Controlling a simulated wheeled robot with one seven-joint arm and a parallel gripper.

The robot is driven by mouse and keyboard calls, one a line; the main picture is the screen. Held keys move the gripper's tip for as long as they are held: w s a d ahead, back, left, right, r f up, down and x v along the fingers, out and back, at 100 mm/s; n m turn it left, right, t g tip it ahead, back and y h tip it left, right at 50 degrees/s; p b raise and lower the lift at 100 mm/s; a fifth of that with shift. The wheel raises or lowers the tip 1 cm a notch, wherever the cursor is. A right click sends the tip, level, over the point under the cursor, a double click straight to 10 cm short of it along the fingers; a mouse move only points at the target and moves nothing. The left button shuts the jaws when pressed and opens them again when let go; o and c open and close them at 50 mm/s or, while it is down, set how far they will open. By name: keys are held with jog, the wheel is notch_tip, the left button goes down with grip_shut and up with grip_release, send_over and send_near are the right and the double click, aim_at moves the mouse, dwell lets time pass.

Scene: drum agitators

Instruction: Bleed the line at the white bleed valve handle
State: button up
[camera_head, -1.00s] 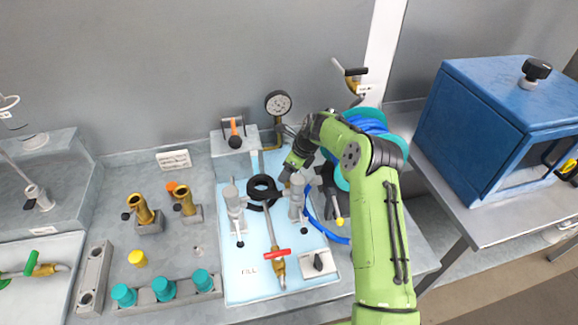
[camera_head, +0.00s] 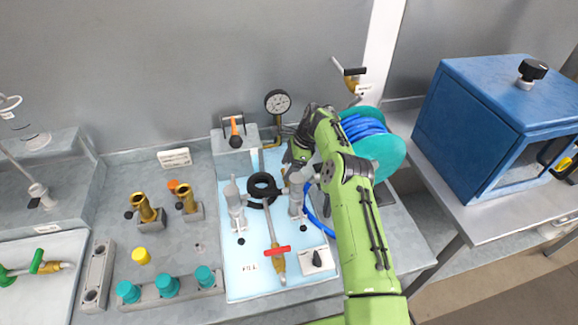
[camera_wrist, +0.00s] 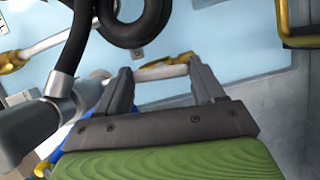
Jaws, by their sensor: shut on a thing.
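The white bleed valve handle (camera_wrist: 160,72) shows in the wrist view as a short pale bar between my fingers. My gripper (camera_wrist: 162,75) is shut on it, with one finger at each side. In the head view my gripper (camera_head: 296,158) is at the back right of the pale blue panel (camera_head: 250,283), beside the right grey cylinder (camera_head: 297,196). The handle is hidden there behind my arm and gripper.
A black hose (camera_head: 262,186) loops between the grey cylinders, close to my fingers. A red-handled valve (camera_head: 277,252) is at the panel's front. A pressure gauge (camera_head: 278,103) stands behind. A teal reel with blue hose (camera_head: 382,150) is right of my arm.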

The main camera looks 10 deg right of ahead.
dwell(0.3)
jog(key=o, duration=1)
jog(key=shift+o, duration=0.2)
jog(key=shift+r, duration=0.1)
jog(key=p+v, duration=1)
jog(key=v, duration=0.5)
jog(key=shift+r, duration=0.4)
jog(key=shift+f, duration=0.1)
